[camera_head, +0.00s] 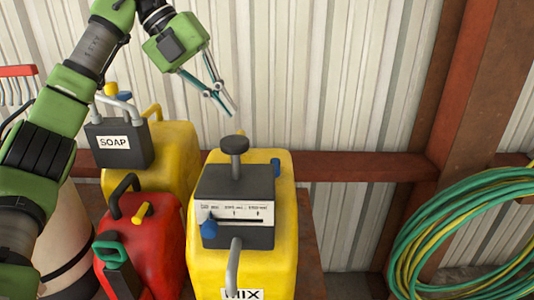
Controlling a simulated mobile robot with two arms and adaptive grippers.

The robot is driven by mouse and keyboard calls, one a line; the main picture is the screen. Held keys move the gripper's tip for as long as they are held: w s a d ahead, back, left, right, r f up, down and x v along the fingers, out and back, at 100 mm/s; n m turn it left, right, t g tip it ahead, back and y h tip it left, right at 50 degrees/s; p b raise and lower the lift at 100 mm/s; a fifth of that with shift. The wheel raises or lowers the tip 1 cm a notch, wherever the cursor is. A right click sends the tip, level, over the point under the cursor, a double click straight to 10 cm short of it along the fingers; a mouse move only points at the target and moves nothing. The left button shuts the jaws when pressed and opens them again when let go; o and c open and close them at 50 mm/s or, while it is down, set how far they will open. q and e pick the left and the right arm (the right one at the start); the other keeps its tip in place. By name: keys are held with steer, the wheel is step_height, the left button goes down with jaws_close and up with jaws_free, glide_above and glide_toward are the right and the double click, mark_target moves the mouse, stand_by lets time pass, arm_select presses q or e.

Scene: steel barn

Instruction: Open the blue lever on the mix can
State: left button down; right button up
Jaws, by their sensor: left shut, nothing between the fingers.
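The mix can (200,268) is yellow, labelled MIX, and stands upright in the lower middle of the view. It has a dark grey top unit (235,182) with a black knob (234,145), a white scale panel and a grey spout. A blue lever knob (208,228) sits at the left end of the slot in the panel. Another blue part (275,166) shows at the back right of the unit. My left gripper (230,108) is shut and empty, above and behind the black knob in the picture, apart from the can. My right gripper is not in view.
A yellow can with a SOAP label (114,142) stands behind left. A red can (150,245) with a black handle and yellow lever stands close left of the mix can. A green hose coil (407,243) hangs at the right. Corrugated wall and rusty beams stand behind.

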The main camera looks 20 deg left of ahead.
arm_select(q)
steer(key=p+x, duration=0.1)
steer(key=x, duration=0.5)
steer(key=p+x, duration=0.2)
steer(key=x, duration=0.5)
steer(key=shift+w+f, duration=0.1)
steer(key=shift+w, duration=0.15)
steer(key=shift+d+f, duration=0.2)
steer(key=shift+f, duration=0.2)
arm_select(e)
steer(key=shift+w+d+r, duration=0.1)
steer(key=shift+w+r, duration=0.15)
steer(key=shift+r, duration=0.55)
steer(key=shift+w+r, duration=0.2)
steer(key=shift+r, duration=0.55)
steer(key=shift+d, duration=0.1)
